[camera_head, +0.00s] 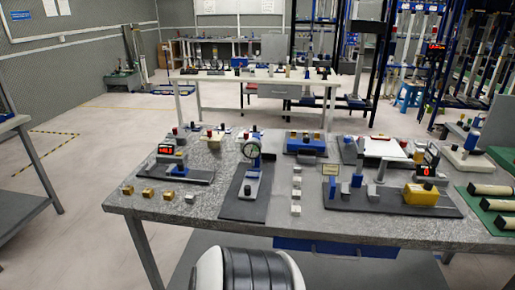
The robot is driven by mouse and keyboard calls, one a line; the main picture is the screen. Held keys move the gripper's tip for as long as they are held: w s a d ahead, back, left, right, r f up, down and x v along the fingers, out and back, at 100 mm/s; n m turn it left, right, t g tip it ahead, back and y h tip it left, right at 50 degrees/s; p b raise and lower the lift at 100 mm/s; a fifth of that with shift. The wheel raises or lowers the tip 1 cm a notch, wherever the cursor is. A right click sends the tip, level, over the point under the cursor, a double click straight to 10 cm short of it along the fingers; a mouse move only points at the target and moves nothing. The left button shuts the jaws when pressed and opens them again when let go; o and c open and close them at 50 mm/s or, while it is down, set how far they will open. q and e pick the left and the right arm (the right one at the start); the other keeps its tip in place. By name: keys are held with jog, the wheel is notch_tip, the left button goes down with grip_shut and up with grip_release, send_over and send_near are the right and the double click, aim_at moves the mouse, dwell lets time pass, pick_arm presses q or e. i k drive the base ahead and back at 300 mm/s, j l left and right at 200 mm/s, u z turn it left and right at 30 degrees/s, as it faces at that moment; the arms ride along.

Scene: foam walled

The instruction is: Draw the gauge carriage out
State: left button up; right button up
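Several gauge fixtures stand on the grey speckled table (150,200). On the left is a fixture with a red digital display (171,150). On the right, a dark plate (355,204) carries a blue block, grey posts, a yellow block (420,194) and another red digital display (427,171). I cannot tell which moving part is the gauge carriage. Neither of my grippers is in view.
Small brass blocks (147,192) lie at the front left, and white blocks (296,196) stand in a row mid-table. A blue fixture (305,146) sits at the back. Green trays with rods (490,190) are at the right. Floor is open on the left.

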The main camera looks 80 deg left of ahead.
aim_at(249, 188)
jog(key=u, duration=2.3)
